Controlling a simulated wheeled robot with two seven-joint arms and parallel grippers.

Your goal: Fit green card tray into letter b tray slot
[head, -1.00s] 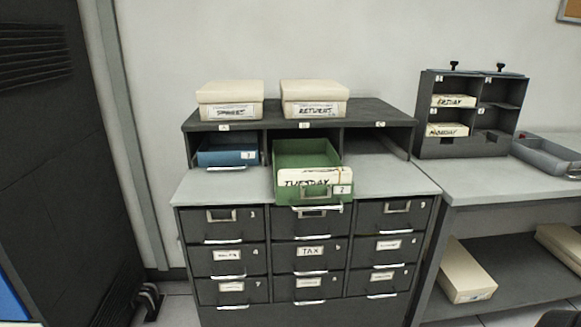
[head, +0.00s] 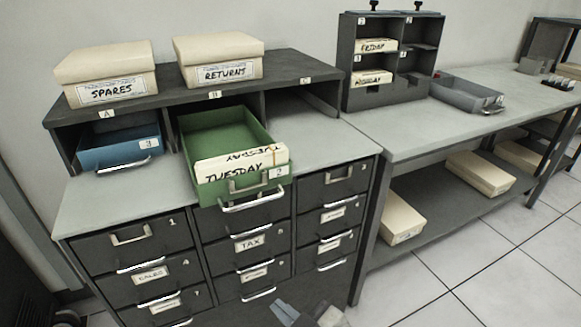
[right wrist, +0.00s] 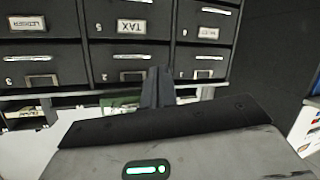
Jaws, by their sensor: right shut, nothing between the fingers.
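The green card tray (head: 222,135) sits partly in the slot under the letter B label (head: 215,95). Its front end sticks out past the shelf front, over the drawers. It holds cards marked TUESDAY (head: 240,165) at the front and has a handle and a tag 2. A bit of the green tray (right wrist: 120,102) also shows in the right wrist view. My right gripper (head: 287,313) is low in front of the drawers, apart from the tray. In the right wrist view its fingers (right wrist: 158,82) are together and empty. My left gripper is not in view.
A blue tray (head: 120,148) marked 3 sits in slot A; slot C (head: 305,108) looks empty. Boxes SPARES (head: 108,75) and RETURNS (head: 220,62) stand on top. At right, a bench (head: 440,128) holds a dark rack (head: 390,65) and a grey tray (head: 465,95).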

